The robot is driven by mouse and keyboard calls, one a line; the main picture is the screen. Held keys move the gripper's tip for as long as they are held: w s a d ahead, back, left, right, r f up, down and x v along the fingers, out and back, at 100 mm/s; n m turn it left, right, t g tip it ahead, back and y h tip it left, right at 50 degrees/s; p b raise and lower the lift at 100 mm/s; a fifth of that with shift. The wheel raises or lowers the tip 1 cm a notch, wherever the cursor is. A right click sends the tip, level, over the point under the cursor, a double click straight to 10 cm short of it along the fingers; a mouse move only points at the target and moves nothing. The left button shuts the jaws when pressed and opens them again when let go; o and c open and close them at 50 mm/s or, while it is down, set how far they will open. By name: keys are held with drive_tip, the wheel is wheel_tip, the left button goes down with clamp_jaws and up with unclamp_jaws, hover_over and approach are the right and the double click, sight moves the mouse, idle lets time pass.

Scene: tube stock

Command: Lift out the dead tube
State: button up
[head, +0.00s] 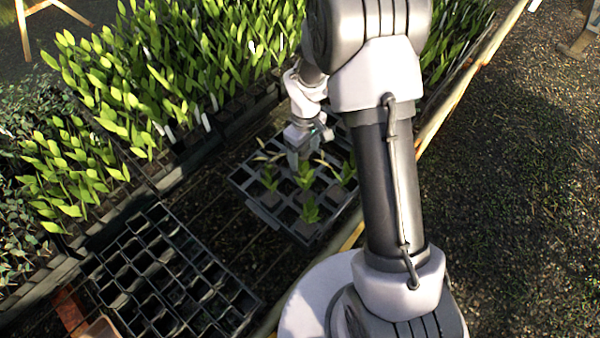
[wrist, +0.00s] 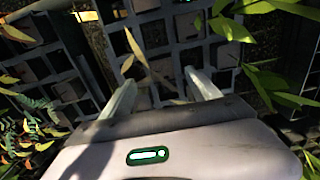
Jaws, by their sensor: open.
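A tray of square cells (head: 268,215) holds several small green seedlings, among them one near its front edge (head: 310,211). My gripper (head: 303,146) is over the tray's far part, pointing down. In the wrist view my gripper (wrist: 160,80) is open, its two pale fingers apart. A withered tan seedling (wrist: 150,68) shows between and just beyond the fingertips, over the grey tray grid (wrist: 172,50). I cannot tell how far the fingertips are above its tube. In the head view my gripper and arm hide that part of the tray.
An empty black cell tray (head: 165,275) lies at lower left. Dense green seedlings (head: 180,75) fill trays at the back and left. A terracotta-coloured pot (head: 101,328) is at the bottom left. Green leaves (wrist: 232,28) reach in near the right finger.

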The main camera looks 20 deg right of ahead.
sight(301, 166)
wheel_tip(301, 166, down, 2)
drive_tip(key=shift+w+f, duration=0.1)
drive_tip(key=shift+f, duration=0.1)
drive_tip(key=shift+s+f+b, duration=0.2)
drive_tip(key=shift+f+b, duration=0.2)
drive_tip(key=shift+f, duration=0.15)
drive_tip(key=f, duration=0.1)
drive_tip(key=f+b, duration=0.1)
drive_tip(key=f, duration=0.1)
drive_tip(key=f+b, duration=0.1)
drive_tip(key=f, duration=0.1)
drive_tip(key=shift+w+a, duration=0.35)
drive_tip(key=shift+w, duration=0.05)
drive_tip(key=shift+r, duration=0.2)
drive_tip(key=shift+c, duration=0.9)
clamp_jaws()
